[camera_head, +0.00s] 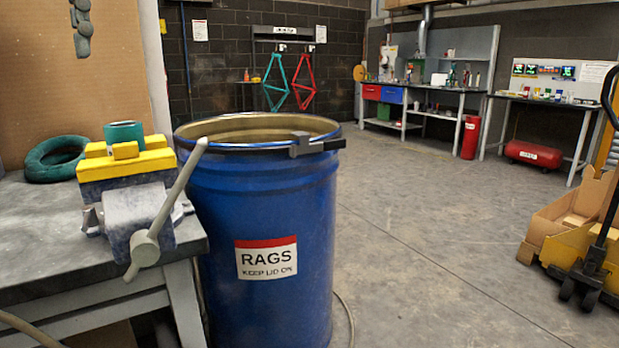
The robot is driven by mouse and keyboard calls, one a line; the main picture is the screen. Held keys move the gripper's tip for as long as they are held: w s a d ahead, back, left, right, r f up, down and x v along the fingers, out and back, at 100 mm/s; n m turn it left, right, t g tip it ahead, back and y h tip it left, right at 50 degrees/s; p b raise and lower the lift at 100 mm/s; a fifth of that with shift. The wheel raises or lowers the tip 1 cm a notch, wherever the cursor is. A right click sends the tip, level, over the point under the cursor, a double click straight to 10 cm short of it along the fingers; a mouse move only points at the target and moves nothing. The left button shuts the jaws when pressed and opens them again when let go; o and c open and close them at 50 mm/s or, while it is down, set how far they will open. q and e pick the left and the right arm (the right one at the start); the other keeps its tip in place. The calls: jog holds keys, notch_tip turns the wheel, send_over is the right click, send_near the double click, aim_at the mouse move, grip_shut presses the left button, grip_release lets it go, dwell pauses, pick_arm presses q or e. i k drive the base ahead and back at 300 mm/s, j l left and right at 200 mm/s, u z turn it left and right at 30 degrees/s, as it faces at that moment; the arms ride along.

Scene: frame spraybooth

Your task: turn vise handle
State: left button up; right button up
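The vise (135,200) has a grey body and yellow jaws, and it sits at the right front corner of the workbench at the left. Its handle (168,206) is a grey bar through a round boss at the vise's front. The bar is tilted, with its upper end to the right and its lower end at lower left. A teal cylindrical piece (124,133) stands at the jaws; whether it is clamped or behind them I cannot tell. Neither of my grippers is in view.
A blue rags drum (265,310) stands close to the bench's right edge, near the handle's upper end. A green ring-shaped coil (50,160) lies behind the vise. Open floor (430,230) lies to the right. A pallet jack (590,262) with cardboard boxes stands at far right.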

aim_at(145, 251)
jog(key=k, duration=1.05)
